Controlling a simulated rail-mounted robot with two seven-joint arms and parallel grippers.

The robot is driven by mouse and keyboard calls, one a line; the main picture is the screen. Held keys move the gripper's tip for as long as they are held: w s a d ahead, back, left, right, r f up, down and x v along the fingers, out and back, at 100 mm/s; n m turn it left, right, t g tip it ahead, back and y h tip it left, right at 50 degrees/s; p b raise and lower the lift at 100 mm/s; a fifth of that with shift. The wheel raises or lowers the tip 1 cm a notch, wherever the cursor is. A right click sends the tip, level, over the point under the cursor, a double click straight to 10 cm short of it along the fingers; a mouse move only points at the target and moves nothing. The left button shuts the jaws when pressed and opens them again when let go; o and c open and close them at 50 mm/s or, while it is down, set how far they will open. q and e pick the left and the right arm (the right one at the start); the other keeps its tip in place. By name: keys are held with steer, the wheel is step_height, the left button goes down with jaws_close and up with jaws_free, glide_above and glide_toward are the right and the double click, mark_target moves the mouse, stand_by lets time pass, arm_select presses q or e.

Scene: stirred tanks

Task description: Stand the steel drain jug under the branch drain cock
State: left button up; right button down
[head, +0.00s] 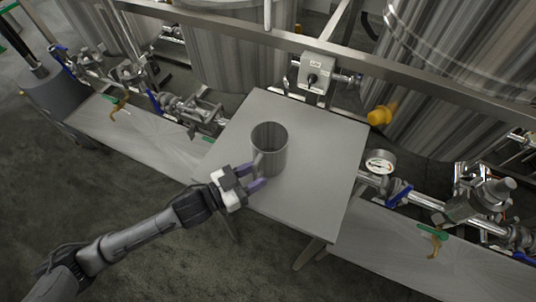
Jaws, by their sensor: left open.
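The steel drain jug (273,146), a grey open-topped cylinder, stands upright on a raised square steel table top. Its handle (258,161) faces my left gripper. My left gripper (262,174) has purple fingers and is open at the handle side of the jug, close to the handle; I cannot tell whether it touches. Two brass drain cocks with green levers show, one on the left pipe run (119,107) and one on the right (434,240). Which is the branch drain cock is not clear. My right gripper is not in view.
The table (326,150) is otherwise bare. Low steel shelves lie under the pipework to the left (150,140) and right (380,250). A gauge (380,163), blue-handled valves, a grey switch box (317,72) and a steel rail (350,61) stand around it. Large tanks are behind.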

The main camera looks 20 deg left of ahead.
arm_select(q)
steer(key=shift+w+d, duration=0.2)
steer(key=shift+c, duration=0.4)
jaws_close()
